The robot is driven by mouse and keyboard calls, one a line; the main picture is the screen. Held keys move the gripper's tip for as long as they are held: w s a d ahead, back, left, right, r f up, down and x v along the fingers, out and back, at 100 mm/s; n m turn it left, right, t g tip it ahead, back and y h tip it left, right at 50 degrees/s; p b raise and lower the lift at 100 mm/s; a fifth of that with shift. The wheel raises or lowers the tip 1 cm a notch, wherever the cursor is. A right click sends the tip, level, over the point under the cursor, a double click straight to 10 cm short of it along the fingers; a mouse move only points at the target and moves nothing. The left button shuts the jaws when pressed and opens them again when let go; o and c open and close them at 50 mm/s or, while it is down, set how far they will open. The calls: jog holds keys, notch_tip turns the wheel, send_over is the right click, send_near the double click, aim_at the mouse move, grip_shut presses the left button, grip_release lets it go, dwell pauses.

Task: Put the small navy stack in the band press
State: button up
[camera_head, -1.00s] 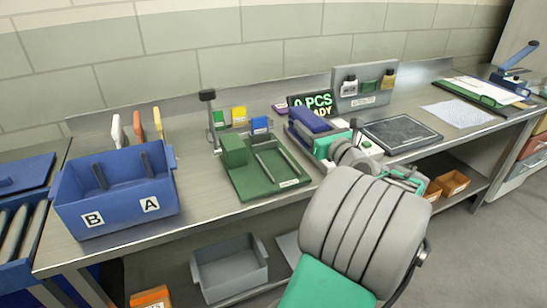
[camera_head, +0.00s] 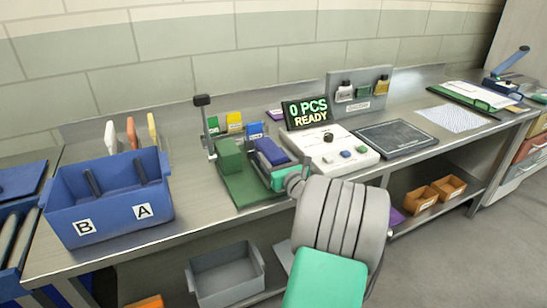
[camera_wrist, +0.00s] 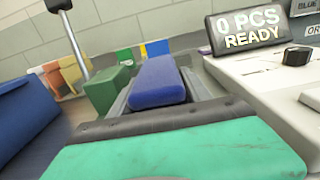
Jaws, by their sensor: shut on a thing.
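The small navy stack (camera_head: 270,152) is a dark blue block held at the end of my gripper (camera_head: 281,170). In the wrist view the stack (camera_wrist: 157,82) juts forward past the dark edge of my gripper (camera_wrist: 155,117), which is shut on it. The green band press (camera_head: 237,185) has a green block at its left and an upright black-knobbed lever. The stack is over the right part of the press, above its grey channel (camera_wrist: 200,84). I cannot tell whether it touches the channel. My gripper and arm hide the press's front right.
A white counter box (camera_head: 345,155) with a display (camera_head: 307,112) reading "0 PCS READY" stands close right of the press. A dark pad (camera_head: 395,138) lies beyond it. A blue bin (camera_head: 110,205) marked B and A stands left. Coloured cards stand behind the press.

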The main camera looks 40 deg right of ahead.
jog(key=shift+f, duration=0.15)
jog(key=o, duration=1.6)
jog(key=shift+o, duration=0.2)
jog(key=shift+s+r, duration=0.1)
jog(key=shift+r, duration=0.1)
jog(key=v, duration=1.2)
